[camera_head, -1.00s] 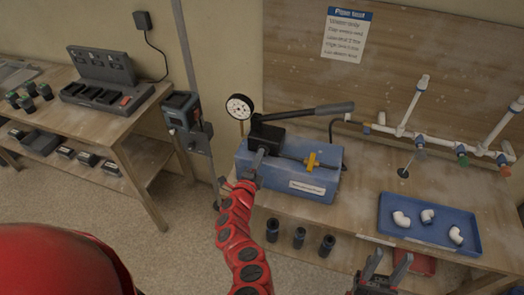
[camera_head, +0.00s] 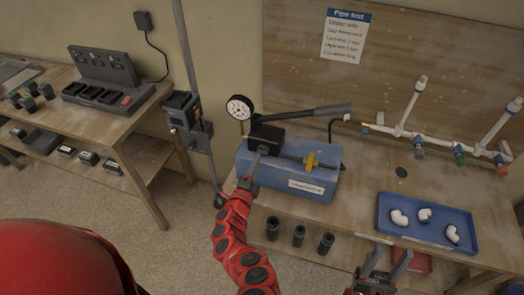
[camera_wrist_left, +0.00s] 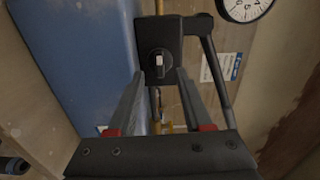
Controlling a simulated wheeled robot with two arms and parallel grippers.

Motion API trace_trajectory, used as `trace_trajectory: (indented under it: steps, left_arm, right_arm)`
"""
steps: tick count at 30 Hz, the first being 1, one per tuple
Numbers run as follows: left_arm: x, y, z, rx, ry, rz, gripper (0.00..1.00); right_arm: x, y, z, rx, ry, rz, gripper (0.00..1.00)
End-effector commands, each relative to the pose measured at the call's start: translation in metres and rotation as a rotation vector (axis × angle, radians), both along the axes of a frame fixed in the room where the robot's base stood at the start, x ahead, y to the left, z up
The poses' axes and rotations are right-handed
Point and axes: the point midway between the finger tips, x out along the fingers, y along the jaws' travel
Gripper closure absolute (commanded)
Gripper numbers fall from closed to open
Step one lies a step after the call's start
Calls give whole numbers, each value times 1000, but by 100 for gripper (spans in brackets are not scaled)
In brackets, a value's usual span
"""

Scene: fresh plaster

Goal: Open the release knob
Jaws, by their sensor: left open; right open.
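The blue test pump (camera_head: 320,158) stands on the right bench, with a black head and a long black lever (camera_head: 318,113). In the left wrist view, a round dark knob (camera_wrist_left: 160,62) with a pale mark sits on the black head; it looks like the release knob. My left gripper (camera_head: 257,163) is at the pump's left end. In the left wrist view its fingers (camera_wrist_left: 161,76) are open, one on each side below the knob; contact cannot be told. My right gripper (camera_head: 385,264) is open and empty at the bench's front edge.
A dial gauge (camera_head: 239,107) rises behind the pump. White pipework (camera_head: 435,139) with coloured caps runs along the back board. A blue tray (camera_head: 440,238) with white elbows lies at the right. Several black cylinders (camera_head: 298,236) sit below the bench top.

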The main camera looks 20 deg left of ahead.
Motion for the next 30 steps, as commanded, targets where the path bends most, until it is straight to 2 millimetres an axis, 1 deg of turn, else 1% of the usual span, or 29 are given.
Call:
trace_trajectory:
  steps: [2, 7, 15, 18, 21, 30]
  left_arm:
    - [-12, 2, 1, 1, 5, 5, 50]
    - [-34, 2, 0, 0, 5, 4, 50]
    - [-69, 2, -1, -1, 3, 2, 50]
    - [-78, 3, -1, 0, 3, 2, 50]
    - [-83, 3, -1, 2, 2, 0, 50]
    - [-83, 3, 0, 2, 1, 0, 50]
  right_arm:
    - [0, 0, 6, 0, 0, 0, 50]
    - [0, 0, 9, 0, 0, 0, 50]
    - [0, 0, 10, 0, 0, 0, 50]
    - [0, 0, 10, 0, 0, 0, 50]
    - [0, 0, 11, 0, 0, 0, 50]
    - [0, 0, 11, 0, 0, 0, 50]
